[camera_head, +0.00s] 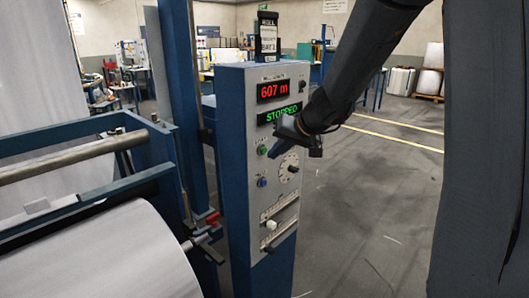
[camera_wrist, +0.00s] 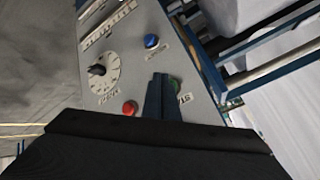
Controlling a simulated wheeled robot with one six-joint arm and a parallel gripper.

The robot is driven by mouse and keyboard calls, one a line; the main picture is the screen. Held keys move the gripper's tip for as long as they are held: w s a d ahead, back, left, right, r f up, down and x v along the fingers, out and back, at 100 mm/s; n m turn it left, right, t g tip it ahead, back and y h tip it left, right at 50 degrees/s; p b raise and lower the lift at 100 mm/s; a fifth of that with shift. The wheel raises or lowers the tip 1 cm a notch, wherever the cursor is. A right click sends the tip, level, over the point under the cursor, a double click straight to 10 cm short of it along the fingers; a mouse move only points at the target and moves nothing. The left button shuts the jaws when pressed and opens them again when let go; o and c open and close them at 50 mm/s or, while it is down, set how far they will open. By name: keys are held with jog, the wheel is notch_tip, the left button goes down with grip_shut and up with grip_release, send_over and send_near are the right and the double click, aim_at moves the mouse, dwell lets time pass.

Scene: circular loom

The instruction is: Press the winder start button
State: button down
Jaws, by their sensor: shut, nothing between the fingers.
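The green button (camera_head: 262,150) is on the face of the grey-blue winder control panel (camera_head: 236,170), below the displays. In the wrist view the green button (camera_wrist: 174,86) is partly hidden behind my fingers, beside a label of which "ST" shows. My gripper (camera_head: 274,153) is shut and empty, its tips just right of the green button in the head view. In the wrist view my gripper (camera_wrist: 160,80) points at the panel next to the button. I cannot tell whether it touches. The green display (camera_head: 282,114) reads STOPPED.
A blue button (camera_head: 262,182) sits below the green one, and a dial (camera_head: 288,168) to its right. A red button (camera_wrist: 130,107) is close to my fingers in the wrist view. The red display (camera_head: 272,91) reads 607 m. A large white roll (camera_head: 110,255) lies at the left.

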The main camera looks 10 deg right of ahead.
jog(key=shift+w+a, duration=0.2)
jog(key=shift+w, duration=0.1)
jog(key=shift+w+a+b, duration=0.3)
jog(key=shift+w+b, duration=0.05)
jog(key=shift+b, duration=0.05)
dwell(0.8)
jog(key=shift+s+d, duration=0.1)
jog(key=shift+d, duration=0.05)
jog(key=shift+s+d+b, duration=0.4)
jog(key=shift+s+b, duration=0.2)
dwell(0.3)
jog(key=shift+s+d+b, duration=0.55)
jog(key=shift+s+d, duration=0.2)
jog(key=shift+s, duration=0.3)
jog(key=shift+s+d+b, duration=0.5)
jog(key=shift+s+d, duration=0.2)
jog(key=shift+s, duration=0.3)
